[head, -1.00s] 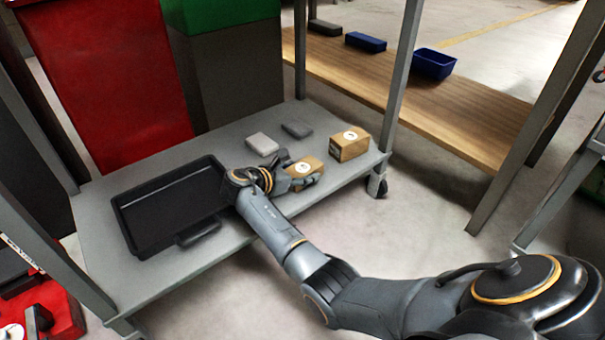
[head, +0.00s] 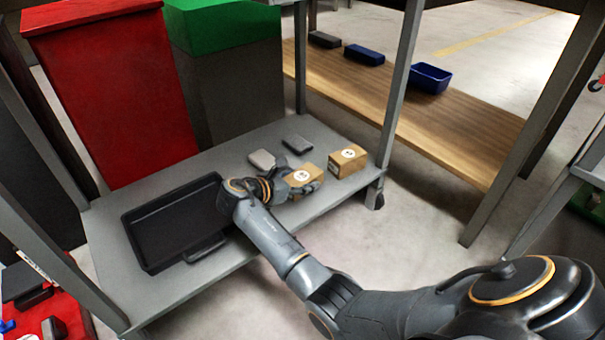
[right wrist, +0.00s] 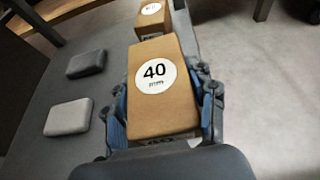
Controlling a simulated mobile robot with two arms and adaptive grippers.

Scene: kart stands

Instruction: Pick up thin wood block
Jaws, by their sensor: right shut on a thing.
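My right gripper (head: 300,180) is shut on a brown wood block (head: 306,174) with a round white label. In the right wrist view the held block (right wrist: 160,88) reads "40 mm", and the fingers press on both its sides. Whether its underside touches the grey shelf cannot be told. A second brown block (head: 347,161) with a white label sits just beyond it on the shelf; it also shows in the right wrist view (right wrist: 150,16), where its label is too small to read surely. My left gripper is not in view.
A black tray (head: 137,240) lies left of my gripper on the grey shelf (head: 215,155). A light grey block (head: 262,160) and a dark grey block (head: 298,144) lie behind. A shelf post (head: 400,90) stands to the right. A wooden shelf (head: 440,130) holds a blue bin (head: 430,77).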

